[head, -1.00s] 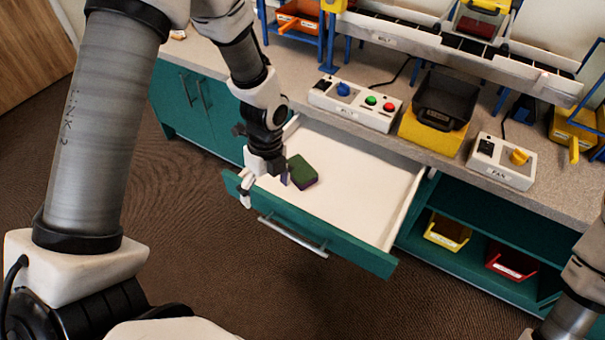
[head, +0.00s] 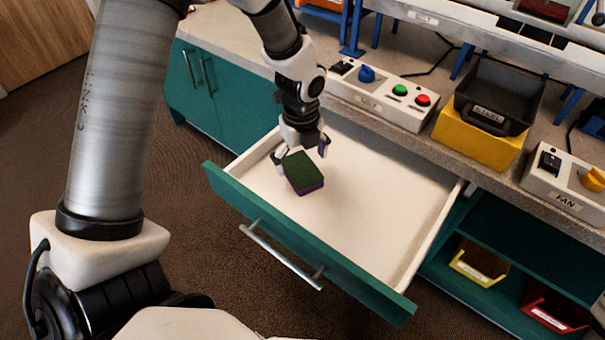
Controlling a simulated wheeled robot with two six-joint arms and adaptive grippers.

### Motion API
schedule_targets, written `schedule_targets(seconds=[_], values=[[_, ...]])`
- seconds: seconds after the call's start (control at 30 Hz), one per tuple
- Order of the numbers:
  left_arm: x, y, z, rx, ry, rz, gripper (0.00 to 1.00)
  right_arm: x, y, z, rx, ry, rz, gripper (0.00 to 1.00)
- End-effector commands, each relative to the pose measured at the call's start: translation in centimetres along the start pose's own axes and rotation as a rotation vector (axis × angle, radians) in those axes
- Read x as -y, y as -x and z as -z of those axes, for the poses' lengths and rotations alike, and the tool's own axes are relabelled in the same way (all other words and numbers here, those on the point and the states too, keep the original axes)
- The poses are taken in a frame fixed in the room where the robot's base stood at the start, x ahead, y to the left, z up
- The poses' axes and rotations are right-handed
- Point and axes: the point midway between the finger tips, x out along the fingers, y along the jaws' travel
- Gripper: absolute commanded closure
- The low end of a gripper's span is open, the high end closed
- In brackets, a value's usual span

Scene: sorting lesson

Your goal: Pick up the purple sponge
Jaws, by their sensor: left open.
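The purple sponge (head: 304,173) shows a dark green top and a purple edge. It is at the left part of the open drawer (head: 365,215). My left gripper (head: 301,154) is open just behind and above the sponge, with one finger to its left and one to its right. I cannot tell whether the fingers touch it. My right gripper is not in view.
The drawer front (head: 300,245) has a metal handle (head: 280,256). Behind it, the counter holds a switch box (head: 385,98), a dark bin (head: 495,98) on a yellow block (head: 470,140), and a fan switch box (head: 570,180). The drawer's right half is clear.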

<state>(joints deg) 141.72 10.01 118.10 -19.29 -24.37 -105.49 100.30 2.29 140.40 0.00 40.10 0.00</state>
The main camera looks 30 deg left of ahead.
Motion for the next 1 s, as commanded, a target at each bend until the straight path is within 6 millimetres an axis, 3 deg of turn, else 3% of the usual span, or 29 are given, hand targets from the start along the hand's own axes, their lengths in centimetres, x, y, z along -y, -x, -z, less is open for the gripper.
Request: schedule_targets(seconds=[0.03,0.1,0.33,0.37,0.4,0.53,0.57,0.87,1.0], values=[[-0.1,-1.7,0.1,-0.001,-0.001,-0.003,0.03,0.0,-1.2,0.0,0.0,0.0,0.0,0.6],[-0.1,-2.7,0.1,-0.002,-0.001,-0.003,0.03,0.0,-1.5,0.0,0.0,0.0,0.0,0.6],[0.0,-2.9,0.1,-0.001,0.0,0.0,0.03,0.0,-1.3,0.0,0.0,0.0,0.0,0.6],[0.0,-2.9,0.1,-0.001,0.0,0.0,0.07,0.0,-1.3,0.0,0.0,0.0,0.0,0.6],[0.0,-2.9,0.1,-0.001,0.0,0.0,0.18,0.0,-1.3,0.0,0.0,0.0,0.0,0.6],[0.0,-2.9,0.1,-0.001,0.0,0.0,0.44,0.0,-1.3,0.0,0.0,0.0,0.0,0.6],[0.0,-2.9,0.1,-0.001,0.0,0.0,0.45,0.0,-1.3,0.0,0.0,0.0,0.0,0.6],[0.0,-2.9,0.1,-0.001,0.0,0.0,0.49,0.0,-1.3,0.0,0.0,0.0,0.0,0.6],[0.0,-1.5,0.1,0.0,0.0,0.001,0.49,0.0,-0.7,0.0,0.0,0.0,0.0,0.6]])
